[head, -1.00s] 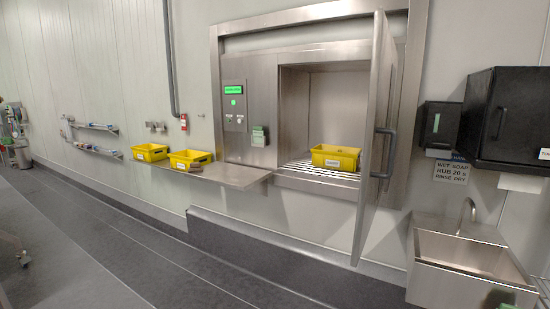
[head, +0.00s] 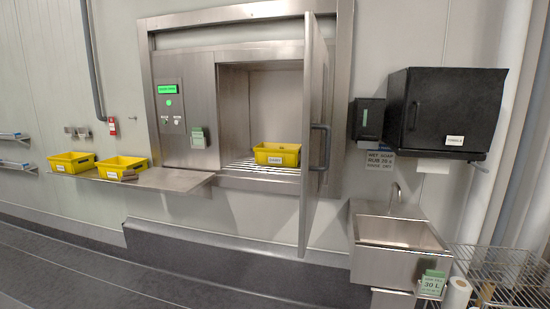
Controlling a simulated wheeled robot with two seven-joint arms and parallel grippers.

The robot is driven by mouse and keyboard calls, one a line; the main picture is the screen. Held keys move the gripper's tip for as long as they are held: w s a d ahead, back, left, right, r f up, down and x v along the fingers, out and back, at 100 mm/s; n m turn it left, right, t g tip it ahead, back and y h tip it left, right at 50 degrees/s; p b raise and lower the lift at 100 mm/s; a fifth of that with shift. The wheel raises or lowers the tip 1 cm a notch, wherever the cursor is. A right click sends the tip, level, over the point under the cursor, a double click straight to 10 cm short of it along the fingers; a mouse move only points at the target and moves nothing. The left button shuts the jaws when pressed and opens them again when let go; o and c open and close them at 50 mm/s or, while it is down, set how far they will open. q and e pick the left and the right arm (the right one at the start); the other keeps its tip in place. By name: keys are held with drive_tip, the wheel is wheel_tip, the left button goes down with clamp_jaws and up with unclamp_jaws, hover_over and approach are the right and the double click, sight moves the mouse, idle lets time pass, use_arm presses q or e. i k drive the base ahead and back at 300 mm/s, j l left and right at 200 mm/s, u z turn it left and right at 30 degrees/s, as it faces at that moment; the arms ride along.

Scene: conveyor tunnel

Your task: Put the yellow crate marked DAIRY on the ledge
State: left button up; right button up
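A yellow crate (head: 277,154) with a white label sits on the roller floor inside the open steel wall chamber (head: 232,112); its label is too small to read. Two more yellow crates, one at the far left (head: 72,162) and one nearer (head: 121,167), stand on the steel ledge (head: 175,181) left of the chamber. Their labels are also too small to read, so I cannot tell which crate is marked DAIRY. Neither of my grippers shows in the head view.
The chamber door (head: 314,140) stands open, jutting outward on the right of the opening. A steel sink (head: 400,240), a black dispenser (head: 368,118) and a black cabinet (head: 450,110) are further right. A wire rack (head: 505,275) stands at lower right. The floor in front is clear.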

sight(177, 180)
drive_tip(key=i+j+z, duration=0.2)
drive_tip(key=i+j, duration=0.5)
drive_tip(key=i, duration=0.3)
drive_tip(key=i+j+z, duration=0.25)
drive_tip(key=i+j, duration=0.6)
drive_tip(key=i, duration=0.1)
